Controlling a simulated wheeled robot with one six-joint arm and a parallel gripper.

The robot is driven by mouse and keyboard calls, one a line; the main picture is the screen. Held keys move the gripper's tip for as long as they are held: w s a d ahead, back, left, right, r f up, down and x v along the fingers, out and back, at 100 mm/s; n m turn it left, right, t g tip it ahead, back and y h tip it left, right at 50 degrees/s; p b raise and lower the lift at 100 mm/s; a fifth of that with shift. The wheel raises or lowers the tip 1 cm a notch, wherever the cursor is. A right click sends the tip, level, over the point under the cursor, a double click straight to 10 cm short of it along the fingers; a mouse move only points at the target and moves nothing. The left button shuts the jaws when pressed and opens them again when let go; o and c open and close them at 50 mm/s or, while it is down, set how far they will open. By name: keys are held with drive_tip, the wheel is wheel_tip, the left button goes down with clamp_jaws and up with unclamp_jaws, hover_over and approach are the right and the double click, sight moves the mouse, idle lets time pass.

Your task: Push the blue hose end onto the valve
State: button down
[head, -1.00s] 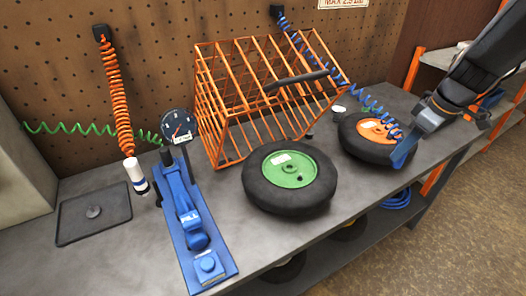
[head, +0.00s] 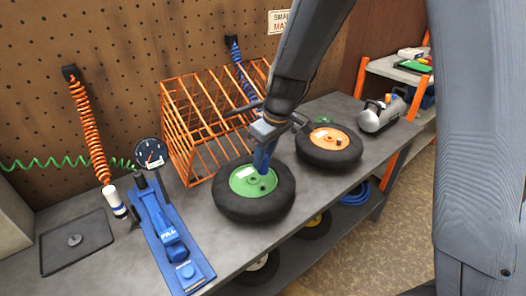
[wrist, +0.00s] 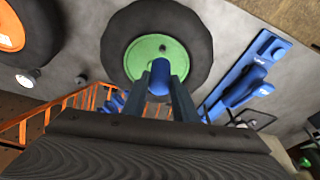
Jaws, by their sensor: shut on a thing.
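My gripper (head: 266,163) is over the wheel with the green hub (head: 242,182), pointing down at it. In the wrist view my gripper (wrist: 160,84) is shut on the blue hose end (wrist: 160,76), a short blue cylinder between the two fingers. A small dark valve stem (wrist: 162,47) shows on the green hub, just beyond the hose end and apart from it in this view. The coiled blue hose (head: 241,72) hangs from the pegboard and passes behind the orange rack.
An orange wire rack (head: 190,130) stands behind the green-hub wheel. A wheel with an orange hub (head: 328,140) lies to its right. A blue tyre inflator (head: 165,235) with a gauge (head: 150,154) stands left. A dark tray (head: 75,242) lies at far left.

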sight(263, 172)
drive_tip(key=shift+f+b, duration=2.1)
drive_tip(key=shift+f, duration=0.85)
drive_tip(key=shift+f+b, duration=0.7)
drive_tip(key=shift+b, duration=0.25)
drive_tip(key=c, duration=1.7)
unclamp_jaws()
drive_tip(key=shift+p+v, duration=3.55)
drive_tip(key=shift+v, duration=2)
